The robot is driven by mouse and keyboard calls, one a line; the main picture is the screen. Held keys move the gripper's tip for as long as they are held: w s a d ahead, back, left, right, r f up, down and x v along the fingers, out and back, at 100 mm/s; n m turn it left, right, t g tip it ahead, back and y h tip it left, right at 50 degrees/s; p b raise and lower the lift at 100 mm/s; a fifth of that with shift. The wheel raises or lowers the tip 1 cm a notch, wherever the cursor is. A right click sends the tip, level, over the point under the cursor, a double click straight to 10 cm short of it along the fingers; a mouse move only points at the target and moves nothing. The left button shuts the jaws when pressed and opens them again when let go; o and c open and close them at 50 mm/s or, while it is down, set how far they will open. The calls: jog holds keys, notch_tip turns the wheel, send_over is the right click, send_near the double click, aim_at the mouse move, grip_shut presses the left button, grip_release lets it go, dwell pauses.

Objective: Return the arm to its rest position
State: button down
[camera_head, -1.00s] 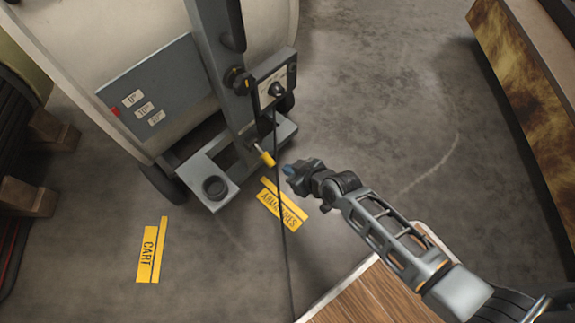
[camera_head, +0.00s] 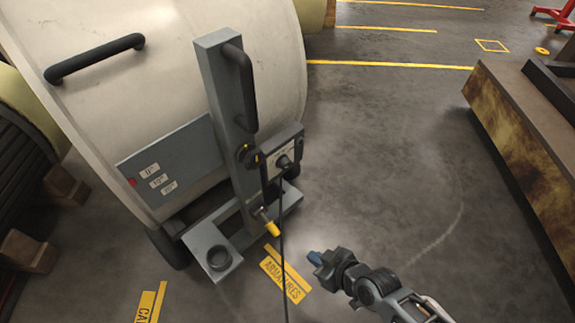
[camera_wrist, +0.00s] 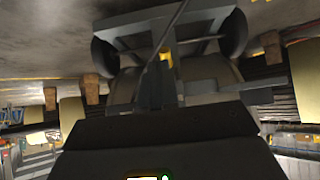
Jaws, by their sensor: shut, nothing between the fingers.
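My gripper (camera_head: 315,258) is in the lower middle of the head view, at the end of my arm, which comes in from the bottom right. Its blue-tipped fingers are shut and hold nothing. It is right of the grey cart's yellow-tipped lever (camera_head: 271,228) and apart from it. In the wrist view, the cart's base and wheels (camera_wrist: 235,32) show at the top, with the picture appearing upside down.
A large pale drum (camera_head: 180,70) stands by the grey upright post (camera_head: 228,90) with a control box (camera_head: 283,160). A black cable (camera_head: 284,250) hangs from the box near my gripper. A bench (camera_head: 530,140) stands at the right. Floor between is clear.

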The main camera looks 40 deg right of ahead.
jog(key=s+r+m+t+h, duration=0.1)
jog(key=s+r+t, duration=0.1)
jog(key=s+r, duration=0.9)
jog(key=s+r+t, duration=0.2)
jog(key=s+r, duration=0.5)
jog(key=r, duration=0.7)
notch_tip(320, 180, up, 32)
jog(key=s+a+t+p, duration=0.1)
jog(key=s+p, duration=0.1)
jog(key=p, duration=2)
jog(key=shift+a+r+m+t, duration=0.15)
jog(key=shift+a+m+t, duration=0.15)
jog(key=shift+a+m, duration=0.1)
jog(key=c, duration=1.8)
grip_release()
jog(key=shift+s, duration=0.1)
